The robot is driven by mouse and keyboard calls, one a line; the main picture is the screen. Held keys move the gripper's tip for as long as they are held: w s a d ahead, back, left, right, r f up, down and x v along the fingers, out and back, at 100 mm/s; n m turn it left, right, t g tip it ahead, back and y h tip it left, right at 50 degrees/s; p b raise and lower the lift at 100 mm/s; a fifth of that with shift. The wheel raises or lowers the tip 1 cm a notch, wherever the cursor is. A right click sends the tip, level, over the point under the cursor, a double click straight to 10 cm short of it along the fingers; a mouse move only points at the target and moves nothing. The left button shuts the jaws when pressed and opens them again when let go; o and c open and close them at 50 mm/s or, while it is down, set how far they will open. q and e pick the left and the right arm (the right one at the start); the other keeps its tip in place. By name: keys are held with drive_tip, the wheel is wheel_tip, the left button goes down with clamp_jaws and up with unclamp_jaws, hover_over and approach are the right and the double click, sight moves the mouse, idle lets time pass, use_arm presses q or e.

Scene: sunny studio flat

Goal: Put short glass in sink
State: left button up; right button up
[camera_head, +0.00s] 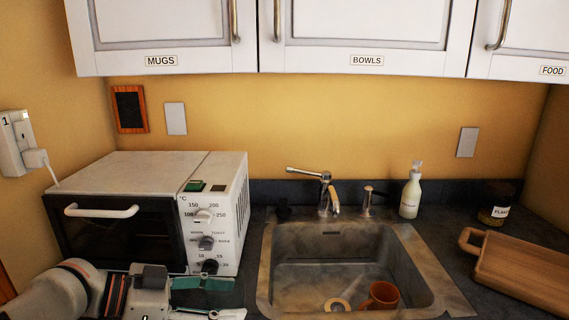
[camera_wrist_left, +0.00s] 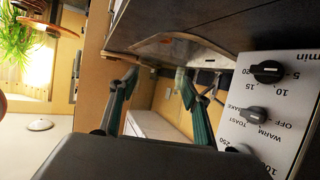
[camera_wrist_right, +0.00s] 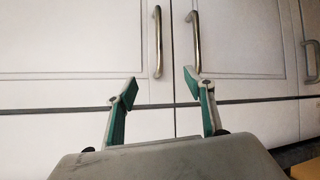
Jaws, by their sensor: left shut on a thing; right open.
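The metal sink (camera_head: 335,258) is set in the dark counter. My left gripper (camera_head: 236,299) is low in the head view, in front of the oven and left of the sink. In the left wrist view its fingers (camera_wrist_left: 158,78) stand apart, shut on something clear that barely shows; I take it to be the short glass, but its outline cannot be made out. My right gripper (camera_wrist_right: 160,90) is open and empty, facing white cabinet fronts; it is not in the head view.
A brown mug (camera_head: 383,296) and a pale ring-shaped thing (camera_head: 337,304) lie in the sink. The faucet (camera_head: 326,192) and soap bottle (camera_head: 411,194) stand behind it. A toaster oven (camera_head: 150,205) is left, a wooden board (camera_head: 525,268) right. Cupboards (camera_head: 365,35) hang above.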

use_arm(q)
drive_tip(key=shift+w+a+r+n+t, duration=0.25)
drive_tip(key=shift+r+n+t, duration=0.15)
drive_tip(key=shift+t, duration=0.1)
use_arm(e)
drive_tip(key=shift+d, duration=0.4)
drive_tip(key=shift+s+a+f+g, duration=0.15)
drive_tip(key=shift+s+f, duration=0.25)
drive_tip(key=shift+f, duration=0.25)
drive_tip(key=shift+s+a+f+g, duration=0.15)
drive_tip(key=shift+s+f, duration=0.2)
drive_tip(key=shift+f, duration=0.25)
drive_tip(key=shift+c, duration=0.3)
drive_tip(key=shift+s+a+f, duration=0.1)
drive_tip(key=shift+s+f, duration=0.1)
drive_tip(key=shift+s, duration=0.1)
drive_tip(key=c, duration=0.6)
use_arm(q)
drive_tip(key=w+a+r+n+t+y, duration=0.3)
drive_tip(key=a+r+n+y, duration=0.1)
drive_tip(key=a+n+y, duration=0.2)
drive_tip(key=w+a+r+n+t+y, duration=0.3)
drive_tip(key=a+n+t+y, duration=0.1)
drive_tip(key=a+n+y, duration=0.2)
drive_tip(key=shift+r, duration=0.35)
use_arm(e)
drive_tip(key=shift+s, duration=0.1)
drive_tip(key=shift+c, duration=0.3)
